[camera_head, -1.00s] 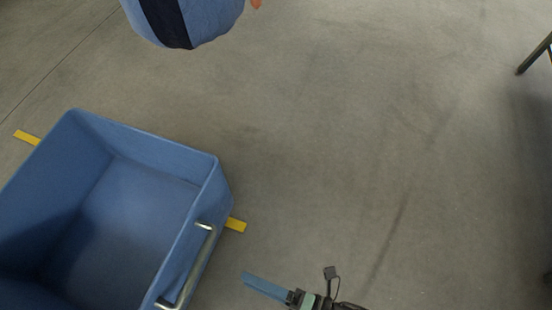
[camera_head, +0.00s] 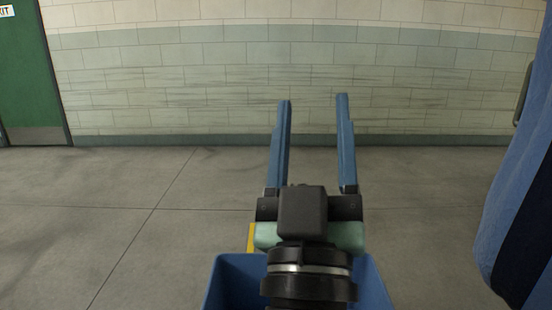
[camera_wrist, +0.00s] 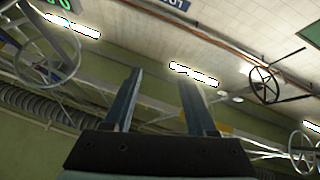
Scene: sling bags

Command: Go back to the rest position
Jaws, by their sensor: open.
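My gripper (camera_head: 314,100) is in the middle of the head view, with its two blue fingers spread apart and pointing up. Nothing is between the fingers. In the wrist view my gripper (camera_wrist: 160,75) also shows open and empty against the ceiling and upper wall. A blue bin (camera_head: 228,285) stands on the floor behind and below my gripper in the head view.
A large blue bag-like shape with a dark band (camera_head: 520,200) fills the right edge of the head view. A pale block wall (camera_head: 180,80) and a green door (camera_head: 25,80) stand at the back. The grey floor (camera_head: 120,230) at the left is clear.

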